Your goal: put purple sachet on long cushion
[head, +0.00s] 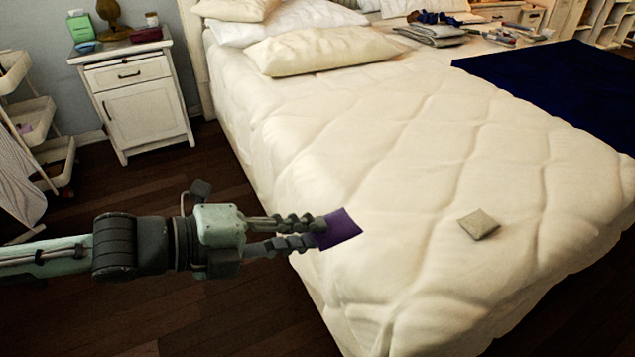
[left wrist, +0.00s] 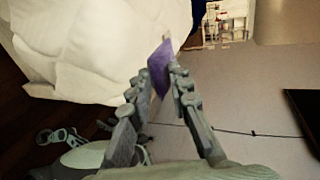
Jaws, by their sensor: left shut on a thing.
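The purple sachet (head: 339,229) is a small flat square at the tips of my left gripper (head: 318,232), over the near left edge of the bed. It also shows between the fingers in the left wrist view (left wrist: 159,68). My left gripper is shut on it. A long cream cushion (head: 325,50) lies on the bed near its head, in front of other pillows, well beyond the gripper. My right gripper is not in view.
A grey-beige sachet (head: 479,224) lies on the white quilt (head: 400,150). A dark blue blanket (head: 560,90) covers the right side. Folded grey cloths (head: 432,35) lie at the back. A white nightstand (head: 143,98) stands left of the bed. The middle of the quilt is clear.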

